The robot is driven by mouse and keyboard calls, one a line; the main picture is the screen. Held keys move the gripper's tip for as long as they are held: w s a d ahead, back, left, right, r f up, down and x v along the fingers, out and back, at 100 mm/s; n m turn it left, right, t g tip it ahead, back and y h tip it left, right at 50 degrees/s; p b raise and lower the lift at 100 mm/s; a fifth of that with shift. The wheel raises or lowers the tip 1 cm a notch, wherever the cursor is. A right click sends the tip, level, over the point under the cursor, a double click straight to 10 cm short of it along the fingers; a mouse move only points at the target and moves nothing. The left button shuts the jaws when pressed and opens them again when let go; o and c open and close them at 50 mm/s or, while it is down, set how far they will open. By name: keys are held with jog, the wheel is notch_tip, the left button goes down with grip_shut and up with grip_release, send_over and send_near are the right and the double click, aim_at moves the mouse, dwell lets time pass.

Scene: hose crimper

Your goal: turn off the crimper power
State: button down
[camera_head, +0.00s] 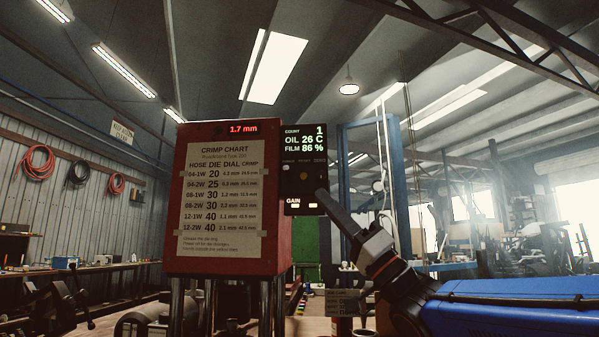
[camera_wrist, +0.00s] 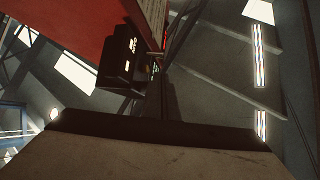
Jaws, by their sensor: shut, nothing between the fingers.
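The crimper (camera_head: 220,262) is a red box on metal posts, with a crimp chart on its front and a red "1.7 mm" readout on top. A black control panel (camera_head: 293,190) stands at its right side. Its display reads count 1, oil 26 C, film 86 %. In the wrist view the panel (camera_wrist: 120,62) is seen beyond my gripper (camera_wrist: 160,125). No power switch is clearly readable.
A small sign plate (camera_head: 342,302) stands on the bench below the panel, among bottles and tools. A blue frame post (camera_head: 398,180) rises behind. Coiled hoses (camera_head: 38,165) hang on the left wall. The air right of the panel is open, apart from my arm.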

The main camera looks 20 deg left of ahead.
aim_at(300, 171)
jog(key=x, duration=1)
jog(key=shift+w, duration=0.1)
